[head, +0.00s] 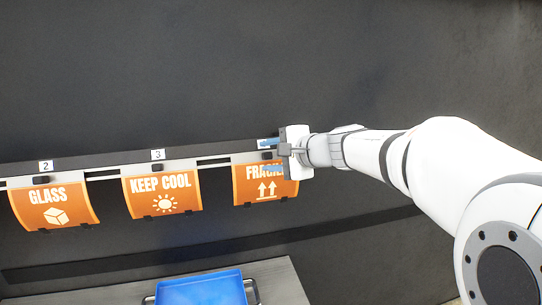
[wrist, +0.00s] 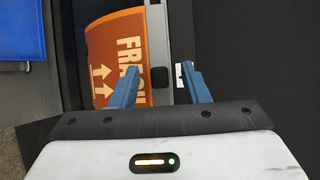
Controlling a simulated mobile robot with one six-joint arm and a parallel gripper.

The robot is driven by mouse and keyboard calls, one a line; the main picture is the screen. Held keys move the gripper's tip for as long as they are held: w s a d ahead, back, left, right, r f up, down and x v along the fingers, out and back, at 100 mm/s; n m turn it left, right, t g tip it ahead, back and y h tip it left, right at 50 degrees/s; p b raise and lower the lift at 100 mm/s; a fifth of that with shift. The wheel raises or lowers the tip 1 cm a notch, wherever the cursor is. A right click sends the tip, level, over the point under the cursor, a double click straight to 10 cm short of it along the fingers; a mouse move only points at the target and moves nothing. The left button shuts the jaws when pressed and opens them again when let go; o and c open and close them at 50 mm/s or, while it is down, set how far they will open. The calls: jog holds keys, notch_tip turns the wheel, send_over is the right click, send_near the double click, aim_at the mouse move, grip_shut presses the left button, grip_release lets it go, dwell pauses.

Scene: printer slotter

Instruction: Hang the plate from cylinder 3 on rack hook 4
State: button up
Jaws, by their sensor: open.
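An orange plate reading FRAGILE (head: 262,190) hangs at the right end of the rack rail (head: 215,150), below a white label mostly hidden by my gripper. Its right edge is behind my gripper. In the wrist view the same plate (wrist: 105,60) lies sideways along the rail. My gripper (head: 270,143) is at the plate's top edge. Its blue fingers (wrist: 161,70) are open, with a black knob on the plate's clip bar between them. I cannot tell whether they touch anything.
Plates reading GLASS (head: 52,205) and KEEP COOL (head: 163,194) hang to the left under labels 2 and 3. A blue tray (head: 200,291) sits on a grey surface (head: 283,286) below. The dark wall above the rail is bare.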

jog(key=b+v, duration=0.1)
jog(key=v, duration=0.6)
jog(key=s+d+f+n+g+h, duration=0.3)
jog(key=s+d+f+n+h, duration=0.2)
jog(key=s+f, duration=0.6)
jog(key=s+d+f+n+g+h, duration=0.3)
jog(key=s+d+f+n+h, duration=0.2)
jog(key=s+f, duration=0.6)
jog(key=shift+s+d+f+n, duration=0.25)
jog(key=shift+s+d+n, duration=0.15)
jog(key=shift+s+d, duration=0.6)
jog(key=shift+w, duration=0.15)
jog(key=shift+c, duration=0.5)
jog(key=shift+d, duration=0.1)
